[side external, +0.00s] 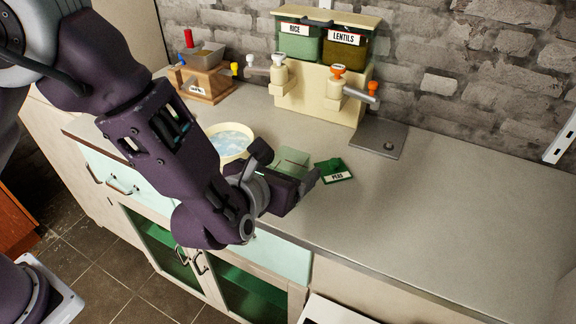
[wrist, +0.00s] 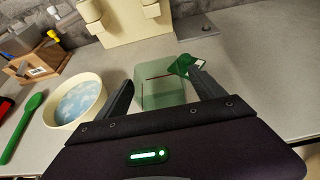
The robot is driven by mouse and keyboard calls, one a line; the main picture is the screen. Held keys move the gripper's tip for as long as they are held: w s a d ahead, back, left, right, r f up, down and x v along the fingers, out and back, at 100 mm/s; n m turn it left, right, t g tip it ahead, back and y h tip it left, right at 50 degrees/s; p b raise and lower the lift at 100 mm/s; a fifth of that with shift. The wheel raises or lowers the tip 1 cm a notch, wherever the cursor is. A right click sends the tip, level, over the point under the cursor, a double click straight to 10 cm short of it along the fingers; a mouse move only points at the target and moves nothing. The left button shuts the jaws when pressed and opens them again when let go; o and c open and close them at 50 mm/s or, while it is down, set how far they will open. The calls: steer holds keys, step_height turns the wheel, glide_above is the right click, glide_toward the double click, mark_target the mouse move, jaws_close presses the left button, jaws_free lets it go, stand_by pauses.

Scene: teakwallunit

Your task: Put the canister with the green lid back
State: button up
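A pale green see-through canister (side external: 292,160) sits on the grey counter, in front of my gripper; it also shows in the wrist view (wrist: 165,88). A dark green piece with a white PEAS label (side external: 335,171) lies at its right; in the wrist view it is at the canister's far right corner (wrist: 184,66). I cannot tell whether the two are joined. My gripper (wrist: 162,80) is open, low over the counter. Its fingers are spread, one to the left and one to the right of the canister in the wrist view. Contact is not clear.
A cream bowl (side external: 230,143) stands left of the canister, close to my arm. Behind is a cream dispenser stand (side external: 320,95) with RICE (side external: 298,42) and LENTILS (side external: 342,47) canisters on top. A wooden box (side external: 202,78) stands back left. The right counter is clear.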

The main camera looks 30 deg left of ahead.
steer(key=shift+r, duration=0.15)
steer(key=v, duration=1.2)
steer(key=s+a+r+n+g+y, duration=0.2)
steer(key=s+a+n+g+y, duration=0.15)
steer(key=a+n, duration=0.7)
steer(key=s+a+r+n+g+y, duration=0.35)
steer(key=a+n, duration=0.45)
steer(key=a, duration=0.5)
steer(key=s+d+r+n+h, duration=0.1)
steer(key=s+d+n+h, duration=0.1)
steer(key=n, duration=0.6)
steer(key=s+d+r+n+h, duration=0.1)
steer(key=s+r+n+h, duration=0.1)
steer(key=s+n+h, duration=0.3)
steer(key=s+n, duration=0.2)
steer(key=n, duration=0.2)
steer(key=shift+s+d+g, duration=0.15)
steer(key=shift+d+g, duration=0.15)
steer(key=shift+d, duration=0.1)
